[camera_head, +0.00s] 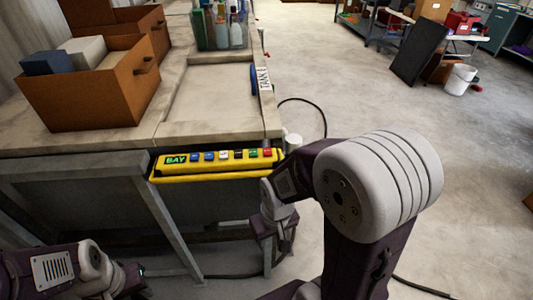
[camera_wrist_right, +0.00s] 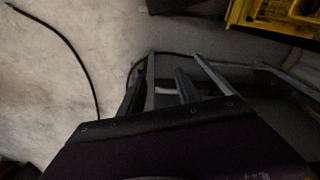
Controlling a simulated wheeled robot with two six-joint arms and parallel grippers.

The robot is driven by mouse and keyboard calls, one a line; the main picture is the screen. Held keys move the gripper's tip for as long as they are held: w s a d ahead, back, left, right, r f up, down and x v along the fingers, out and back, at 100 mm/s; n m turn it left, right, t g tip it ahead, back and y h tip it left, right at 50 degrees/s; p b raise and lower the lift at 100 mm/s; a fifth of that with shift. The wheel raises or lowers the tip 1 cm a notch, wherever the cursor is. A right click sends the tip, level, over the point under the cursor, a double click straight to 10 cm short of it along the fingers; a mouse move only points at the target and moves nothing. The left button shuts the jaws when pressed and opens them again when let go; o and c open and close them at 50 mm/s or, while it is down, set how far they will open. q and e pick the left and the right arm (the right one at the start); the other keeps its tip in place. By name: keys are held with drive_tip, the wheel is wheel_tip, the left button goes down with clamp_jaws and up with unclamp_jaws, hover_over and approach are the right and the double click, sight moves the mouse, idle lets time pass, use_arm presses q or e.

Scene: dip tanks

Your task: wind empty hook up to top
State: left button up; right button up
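A yellow control box (camera_head: 217,164) labelled BAY sits along the front edge of the bench. Its face has a row of several coloured buttons: blue, white, black, green and red. My right gripper (camera_head: 272,242) points down just below and beside the box's right end, apart from the buttons. In the right wrist view two dark fingers (camera_wrist_right: 160,88) stand apart with nothing clearly held; part of the yellow box (camera_wrist_right: 275,15) shows at upper right. My left gripper (camera_head: 125,282) is low at the left, its fingers unclear. No hook shows in either view.
An orange-brown bin (camera_head: 90,100) with blocks stands on the bench at left. A black cable (camera_head: 312,108) lies on the floor. The floor at right is mostly open.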

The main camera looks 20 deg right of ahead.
drive_tip(key=shift+s+d, duration=0.1)
idle(0.3)
clamp_jaws()
drive_tip(key=shift+r, duration=0.1)
idle(1.5)
